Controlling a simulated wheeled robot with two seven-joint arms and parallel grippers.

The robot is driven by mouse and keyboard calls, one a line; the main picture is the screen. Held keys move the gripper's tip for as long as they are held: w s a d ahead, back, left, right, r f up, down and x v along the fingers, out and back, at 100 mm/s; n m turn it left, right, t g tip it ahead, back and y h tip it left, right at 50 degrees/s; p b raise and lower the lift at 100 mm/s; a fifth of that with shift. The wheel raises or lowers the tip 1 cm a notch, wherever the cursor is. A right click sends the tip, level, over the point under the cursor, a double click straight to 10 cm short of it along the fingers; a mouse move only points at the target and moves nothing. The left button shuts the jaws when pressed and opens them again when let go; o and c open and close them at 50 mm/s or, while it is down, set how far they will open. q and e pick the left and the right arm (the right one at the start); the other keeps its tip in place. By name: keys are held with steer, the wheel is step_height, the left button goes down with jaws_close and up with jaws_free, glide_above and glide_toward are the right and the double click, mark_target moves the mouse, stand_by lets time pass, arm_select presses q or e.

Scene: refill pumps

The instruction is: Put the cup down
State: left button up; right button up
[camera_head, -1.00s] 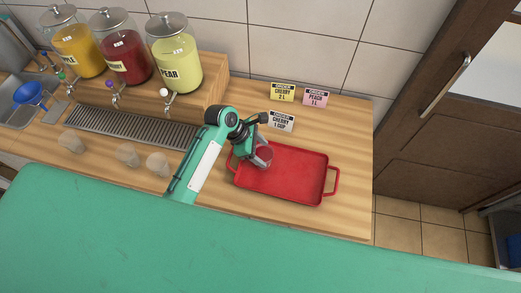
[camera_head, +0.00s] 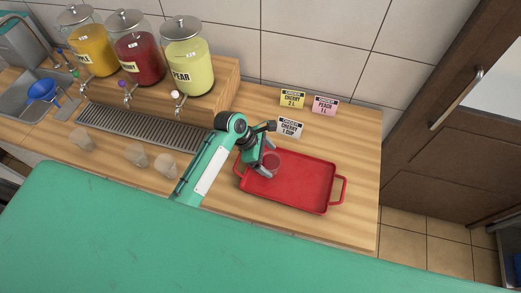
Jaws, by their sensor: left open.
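A cup (camera_head: 273,160) with red contents stands in the left part of the red tray (camera_head: 312,197), near its back left corner. My left gripper (camera_head: 267,164) is at the cup, over the tray's left end. Its jaws are open beside the cup, and the fingers partly hide it. Whether a finger still touches the cup is too small to tell. My right gripper is not in view.
Several order cards stand behind the tray, the nearest being the cherry cup card (camera_head: 290,128). Three cups (camera_head: 137,160) stand at the counter's front left, before the drip grate (camera_head: 150,131). Juice dispensers (camera_head: 188,62) stand at the back left. The counter right of the tray is clear.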

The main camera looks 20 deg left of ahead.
arm_select(q)
steer(key=b+v, duration=0.3)
steer(key=v, duration=0.8)
steer(key=shift+a+r, duration=0.2)
steer(key=shift+r, duration=0.1)
